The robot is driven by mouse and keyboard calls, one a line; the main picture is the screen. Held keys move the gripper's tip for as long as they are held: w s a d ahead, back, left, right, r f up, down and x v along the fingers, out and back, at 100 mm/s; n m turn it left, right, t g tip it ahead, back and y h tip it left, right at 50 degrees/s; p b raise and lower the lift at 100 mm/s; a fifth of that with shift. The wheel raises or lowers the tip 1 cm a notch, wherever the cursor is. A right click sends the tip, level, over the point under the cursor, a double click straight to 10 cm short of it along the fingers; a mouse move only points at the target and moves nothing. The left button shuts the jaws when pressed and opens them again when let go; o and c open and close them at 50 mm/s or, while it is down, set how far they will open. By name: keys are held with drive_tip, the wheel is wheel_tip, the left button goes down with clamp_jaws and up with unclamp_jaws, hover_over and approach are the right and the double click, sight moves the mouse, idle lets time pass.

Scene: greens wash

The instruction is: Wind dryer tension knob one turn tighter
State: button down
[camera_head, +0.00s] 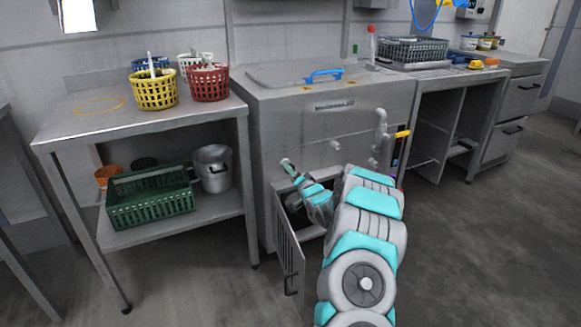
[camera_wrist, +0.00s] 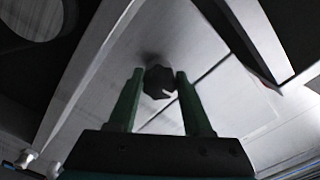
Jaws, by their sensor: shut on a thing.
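The knob (camera_wrist: 159,82) is a small dark faceted knob with a pale mark on its face, seen in the wrist view. The two green fingers of my gripper (camera_wrist: 158,88) stand on either side of it and are shut on it. In the head view my arm reaches to the open low door (camera_head: 288,250) at the front of the steel washer cabinet (camera_head: 325,125), and my gripper (camera_head: 287,166) shows beside the opening. The knob cannot be made out in the head view.
A steel table (camera_head: 75,125) at the left holds several colored baskets, with a green crate (camera_head: 150,205) and a steel pot (camera_head: 212,168) on its shelf. A pipe (camera_head: 381,125) with a yellow handle (camera_head: 402,134) is close to my arm. The floor at the right is clear.

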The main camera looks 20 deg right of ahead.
drive_tip(key=shift+m+p, duration=0.45)
drive_tip(key=shift+m, duration=0.55)
drive_tip(key=shift+c, duration=1.6)
unclamp_jaws()
drive_tip(key=shift+s, duration=0.1)
drive_tip(key=s+b, duration=0.1)
drive_tip(key=s, duration=0.6)
drive_tip(key=shift+s+d, duration=0.15)
drive_tip(key=shift+s, duration=0.2)
